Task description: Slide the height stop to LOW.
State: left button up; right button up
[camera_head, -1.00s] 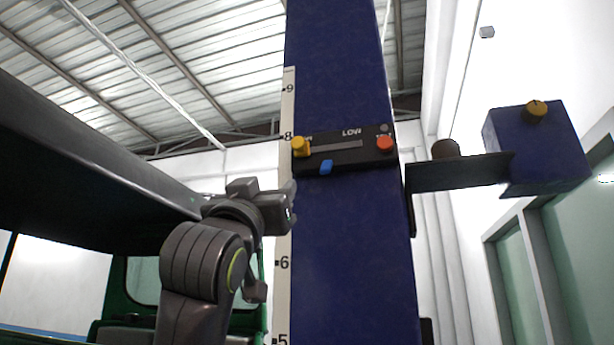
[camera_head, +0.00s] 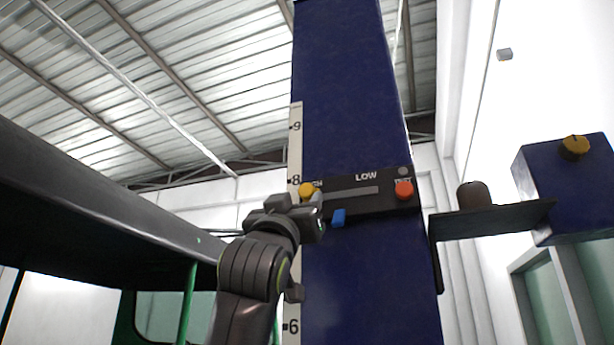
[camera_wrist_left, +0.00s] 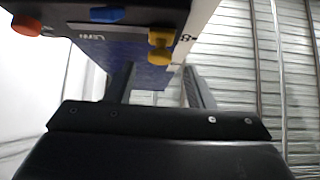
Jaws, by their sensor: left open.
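The black control panel (camera_head: 375,204) sits across the blue column (camera_head: 350,90). A yellow knob (camera_head: 306,189) stands at the left end of its grey slot, by a partly covered label, away from the LOW label (camera_head: 366,176). The knob also shows in the left wrist view (camera_wrist_left: 161,40). My left gripper (camera_head: 316,212) is at the panel's left end, just below the knob in the head view. In the wrist view its open fingers (camera_wrist_left: 160,82) point toward the column, with the knob beyond them, roughly between the two. I cannot tell whether they touch it. My right gripper is not in view.
A blue tab (camera_head: 338,218) and an orange button (camera_head: 404,190) are on the same panel. A scale strip (camera_head: 295,150) runs up the column's left edge. A dark bracket (camera_head: 490,220) and a blue box (camera_head: 565,185) stand out at right. The green vehicle's dark roof (camera_head: 100,205) is at left.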

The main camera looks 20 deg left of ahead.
aim_at(305, 191)
pick_arm(q)
jog(key=p+x, duration=0.3)
jog(key=x, duration=0.2)
jog(key=shift+s+r, duration=0.15)
jog(key=shift+r, duration=0.1)
jog(key=shift+w+r+p, duration=0.2)
jog(key=shift+w+p, duration=0.1)
jog(key=shift+p, duration=0.05)
jog(key=shift+w+r, duration=0.2)
jog(key=shift+w, duration=0.1)
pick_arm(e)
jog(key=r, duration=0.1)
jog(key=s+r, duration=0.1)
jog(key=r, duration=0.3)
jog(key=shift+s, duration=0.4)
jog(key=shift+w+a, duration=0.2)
pick_arm(q)
grip_shut()
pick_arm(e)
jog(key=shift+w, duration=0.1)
